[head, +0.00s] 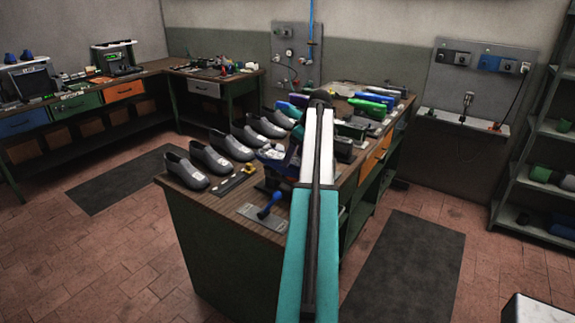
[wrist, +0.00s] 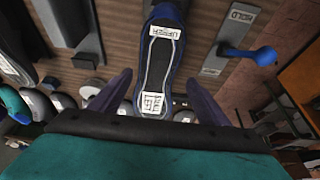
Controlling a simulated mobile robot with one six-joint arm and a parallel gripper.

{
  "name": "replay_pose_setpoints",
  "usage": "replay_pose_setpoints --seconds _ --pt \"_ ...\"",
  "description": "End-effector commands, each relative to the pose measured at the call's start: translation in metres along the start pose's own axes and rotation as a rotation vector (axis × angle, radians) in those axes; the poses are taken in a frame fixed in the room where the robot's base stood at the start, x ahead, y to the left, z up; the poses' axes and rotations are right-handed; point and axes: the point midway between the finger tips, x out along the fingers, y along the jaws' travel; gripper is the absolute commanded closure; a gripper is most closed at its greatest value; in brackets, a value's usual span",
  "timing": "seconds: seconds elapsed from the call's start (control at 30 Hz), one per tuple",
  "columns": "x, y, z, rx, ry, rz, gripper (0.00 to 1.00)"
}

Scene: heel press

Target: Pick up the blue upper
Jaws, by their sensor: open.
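The blue upper (wrist: 165,13) is in the wrist view, with a dark sole-like face and white labels, one reading "UPPER". In the head view a blue shape that looks like it (head: 271,155) is on the wooden bench, partly hidden by my arm. My gripper (wrist: 160,78) is open in the wrist view, with one dark finger on each side of the upper's near end. A gap shows between each finger and the upper. I cannot tell the height of the fingers above the bench. The gripper is hidden in the head view.
Several grey shoes (head: 208,158) line the left of the bench (head: 190,200). A plate with a blue handle (head: 265,212) lies at the near corner and also shows right of the upper in the wrist view (wrist: 264,55). Coloured items (head: 372,103) fill the far side. Shelves (head: 545,135) stand right.

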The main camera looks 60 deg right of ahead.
Motion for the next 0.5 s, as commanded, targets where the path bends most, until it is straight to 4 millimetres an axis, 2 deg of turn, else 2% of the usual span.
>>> replay_pose_setpoints --seconds 0.17,0.5 --pt "0.009 0.001 0.0 0.001 -0.001 -0.001 0.3" --pt "0.04 0.004 0.002 0.0 -0.001 -0.001 0.3"
